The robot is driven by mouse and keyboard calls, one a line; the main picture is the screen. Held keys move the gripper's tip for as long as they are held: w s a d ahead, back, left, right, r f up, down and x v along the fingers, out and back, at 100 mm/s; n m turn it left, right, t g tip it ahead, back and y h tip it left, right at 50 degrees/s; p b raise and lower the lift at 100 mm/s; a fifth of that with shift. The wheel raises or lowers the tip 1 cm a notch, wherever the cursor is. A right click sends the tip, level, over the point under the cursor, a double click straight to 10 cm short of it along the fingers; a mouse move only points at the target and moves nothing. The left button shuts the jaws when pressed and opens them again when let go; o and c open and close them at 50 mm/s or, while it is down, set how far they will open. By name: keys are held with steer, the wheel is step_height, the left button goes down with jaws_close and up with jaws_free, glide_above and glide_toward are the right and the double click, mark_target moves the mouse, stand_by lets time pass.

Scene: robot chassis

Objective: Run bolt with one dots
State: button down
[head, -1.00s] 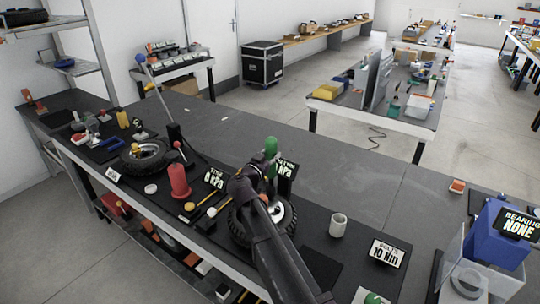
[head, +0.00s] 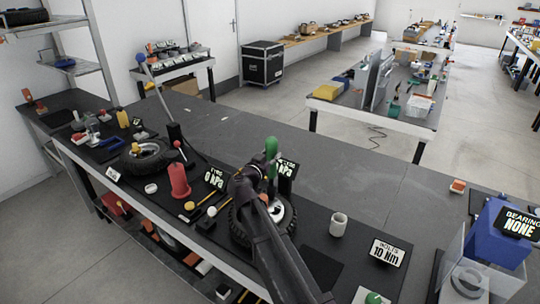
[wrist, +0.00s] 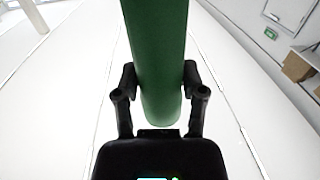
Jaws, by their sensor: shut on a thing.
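My gripper (wrist: 160,88) is shut on a green-handled tool (wrist: 158,35), with one dark finger on each side of the handle. In the head view the green tool (head: 271,148) stands roughly upright above a black-tyred wheel (head: 240,226) with a pale hub. My arm covers much of this wheel. The tool's lower end is hidden, so I cannot tell whether it touches a bolt. No single-dot mark can be made out on the bolts. A sign (head: 387,253) reads "BOLTS 10 Nm" to the right of the wheel.
A red cone-like part (head: 179,181) and a second tyre (head: 145,158) lie to the left. A light cup (head: 338,224) stands to the right. The bench behind the wheel is clear.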

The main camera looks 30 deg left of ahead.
mark_target(268, 143)
steer(key=shift+r, duration=0.15)
stand_by(0.4)
step_height(268, 143, up, 5)
steer(key=p, duration=0.5)
steer(key=shift+r+p, duration=0.15)
steer(key=shift+p, duration=0.15)
